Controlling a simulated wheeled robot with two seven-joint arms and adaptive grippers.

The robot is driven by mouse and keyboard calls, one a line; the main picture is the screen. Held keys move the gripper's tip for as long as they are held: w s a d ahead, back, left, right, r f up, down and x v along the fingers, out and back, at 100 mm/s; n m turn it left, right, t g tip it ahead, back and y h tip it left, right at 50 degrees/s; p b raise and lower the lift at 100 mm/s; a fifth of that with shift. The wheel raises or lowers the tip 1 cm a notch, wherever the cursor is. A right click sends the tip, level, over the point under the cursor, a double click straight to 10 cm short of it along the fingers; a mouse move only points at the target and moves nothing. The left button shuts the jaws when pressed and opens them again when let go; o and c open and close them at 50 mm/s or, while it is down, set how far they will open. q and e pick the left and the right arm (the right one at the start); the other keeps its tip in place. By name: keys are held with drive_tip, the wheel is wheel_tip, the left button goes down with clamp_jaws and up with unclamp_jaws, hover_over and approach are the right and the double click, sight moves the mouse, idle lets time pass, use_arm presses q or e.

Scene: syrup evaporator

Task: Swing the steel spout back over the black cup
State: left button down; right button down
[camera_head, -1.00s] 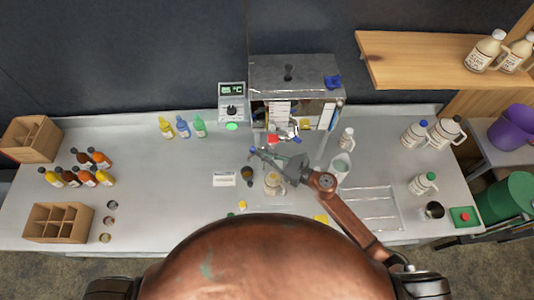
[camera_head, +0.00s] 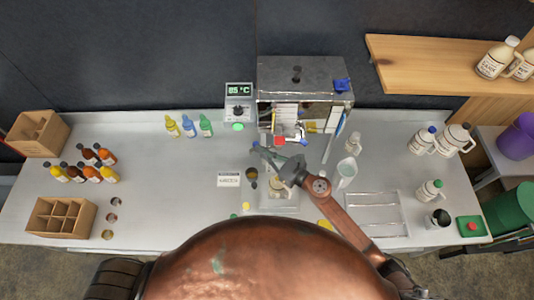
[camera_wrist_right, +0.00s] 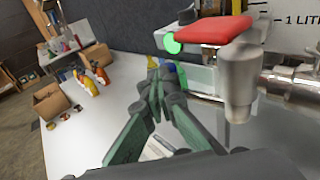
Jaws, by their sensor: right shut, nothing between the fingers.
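The steel spout (camera_wrist_right: 238,80) shows in the right wrist view as a downturned grey nozzle at the right of centre, beside a red lever (camera_wrist_right: 212,30). In the head view it is too small to make out clearly near the red lever (camera_head: 279,140). A small dark cup (camera_head: 251,174), seemingly the black cup, stands on the bench beside a white label card. My right gripper (camera_head: 257,147) is shut and empty, left of the red lever. In the right wrist view its closed fingers (camera_wrist_right: 157,88) are left of the spout, apart from it in the picture. My left gripper is out of view.
The steel evaporator (camera_head: 303,72) stands at the back. A display unit (camera_head: 238,104) and several coloured bottles are left of it. Amber bottles and crates are far left. The left-centre bench is clear.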

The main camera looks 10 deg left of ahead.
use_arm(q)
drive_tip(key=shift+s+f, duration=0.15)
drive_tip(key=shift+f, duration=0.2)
use_arm(e)
drive_tip(key=shift+w+a, duration=0.35)
drive_tip(key=shift+w, duration=0.1)
use_arm(q)
drive_tip(key=shift+b, duration=0.3)
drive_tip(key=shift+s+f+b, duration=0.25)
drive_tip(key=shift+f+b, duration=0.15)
use_arm(e)
drive_tip(key=s+d+r, duration=0.1)
drive_tip(key=s+d, duration=0.7)
drive_tip(key=s, duration=0.3)
drive_tip(key=shift+s+r, duration=0.15)
